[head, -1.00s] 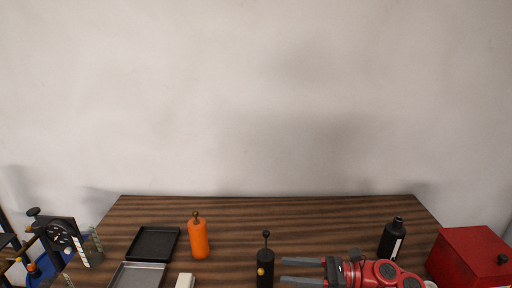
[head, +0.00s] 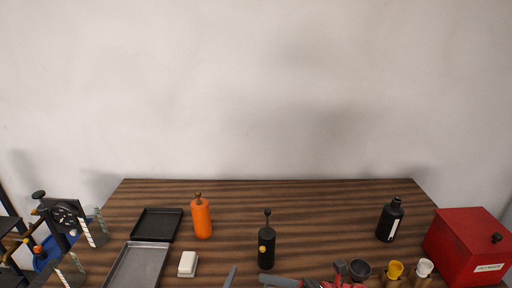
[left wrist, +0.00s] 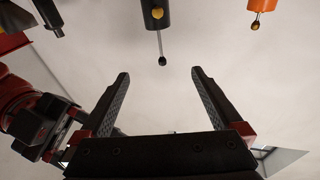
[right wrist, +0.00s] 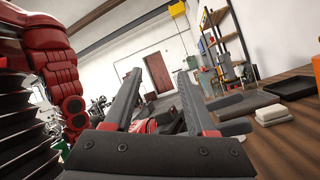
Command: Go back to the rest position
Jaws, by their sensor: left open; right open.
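My left gripper shows in the head view only as a grey finger (head: 230,277) at the bottom edge. In the left wrist view the left gripper (left wrist: 160,73) has its fingers apart with nothing between them. My right gripper (right wrist: 160,72) has its fingers apart and empty in the right wrist view. Most of both arms is out of the head view.
The wooden table (head: 320,215) holds an orange cylinder (head: 201,219), a black tray (head: 158,225), a grey tray (head: 137,268), a white block (head: 188,264), a black bottle (head: 390,220), small cups (head: 425,267) and a red box (head: 468,247). The table's back middle is clear.

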